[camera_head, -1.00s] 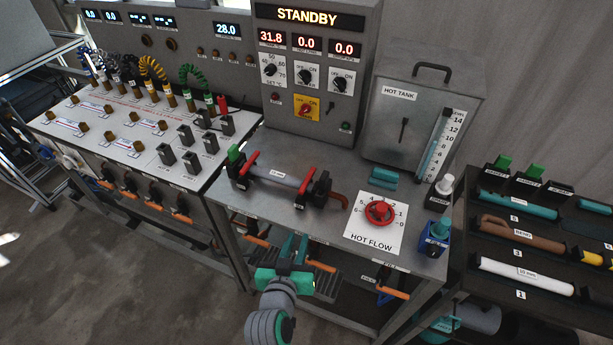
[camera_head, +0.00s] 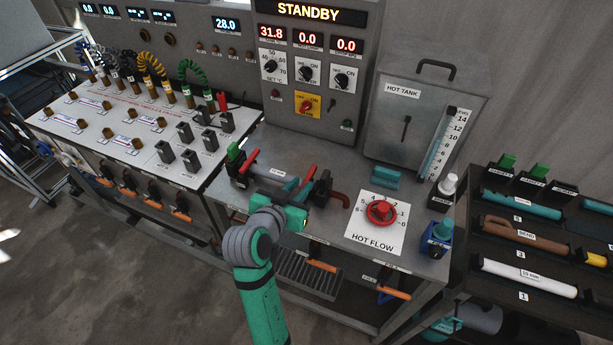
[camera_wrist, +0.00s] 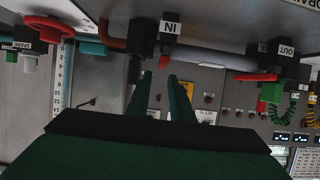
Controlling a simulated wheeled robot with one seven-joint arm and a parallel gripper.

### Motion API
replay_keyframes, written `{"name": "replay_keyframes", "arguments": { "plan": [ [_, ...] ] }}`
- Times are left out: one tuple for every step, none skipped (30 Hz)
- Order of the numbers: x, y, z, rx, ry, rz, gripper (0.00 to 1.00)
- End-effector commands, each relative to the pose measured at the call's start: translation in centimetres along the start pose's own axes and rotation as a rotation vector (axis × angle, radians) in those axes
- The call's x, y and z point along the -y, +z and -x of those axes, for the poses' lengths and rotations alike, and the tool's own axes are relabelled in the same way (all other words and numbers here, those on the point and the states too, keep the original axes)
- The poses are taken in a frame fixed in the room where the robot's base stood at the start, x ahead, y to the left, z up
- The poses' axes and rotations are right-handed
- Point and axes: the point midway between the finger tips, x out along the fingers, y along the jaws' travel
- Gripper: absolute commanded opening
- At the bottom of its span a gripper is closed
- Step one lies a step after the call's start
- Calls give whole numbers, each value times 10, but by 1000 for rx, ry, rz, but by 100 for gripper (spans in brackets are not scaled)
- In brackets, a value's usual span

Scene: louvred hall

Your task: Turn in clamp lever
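The in clamp is a black block with an IN label (camera_wrist: 169,28) in the wrist view, at one end of a grey tube. Its red lever (camera_wrist: 163,62) shows just beyond my fingertips, roughly in line with the gap between them. In the head view this lever (camera_head: 307,176) rises at the right end of the tube. My gripper (camera_head: 298,187) is beside it, with its body hiding part of the tube and clamp. The two fingers (camera_wrist: 158,80) are apart with nothing visibly held. I cannot tell whether they touch the lever.
The out clamp's red lever (camera_wrist: 254,77) is at the tube's other end. The red hot flow knob (camera_head: 380,212) and hot tank (camera_head: 418,115) are to the right in the head view. The standby panel (camera_head: 308,13) rises behind. Bare bench (camera_head: 335,160) lies behind the clamp.

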Motion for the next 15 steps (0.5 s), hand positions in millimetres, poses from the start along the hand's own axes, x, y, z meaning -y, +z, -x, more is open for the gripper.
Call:
{"name": "replay_keyframes", "arguments": {
  "plan": [
    [0, 0, -10, 2, 2, 0, 20],
    [0, 1, -15, 2, 1, 1, 20],
    [2, 1, -21, 2, -2, 2, 20],
    [3, 1, -26, 2, -3, 2, 20],
    [4, 1, -30, 1, -5, 3, 20],
    [5, 1, -36, 1, -6, 3, 20],
    [5, 1, -40, 1, -6, 3, 20],
    [5, 1, -44, 1, -7, 3, 20],
    [6, 1, -49, 1, -8, 4, 20],
    [6, 1, -52, 1, -9, 4, 20],
    [6, 2, -54, 1, -9, 4, 20],
    [7, 2, -57, 1, -10, 5, 20],
    [7, 2, -59, 1, -10, 5, 20],
    [7, 1, -61, 0, -10, 5, 20],
    [7, 1, -62, 0, -11, 4, 20]
  ]
}}
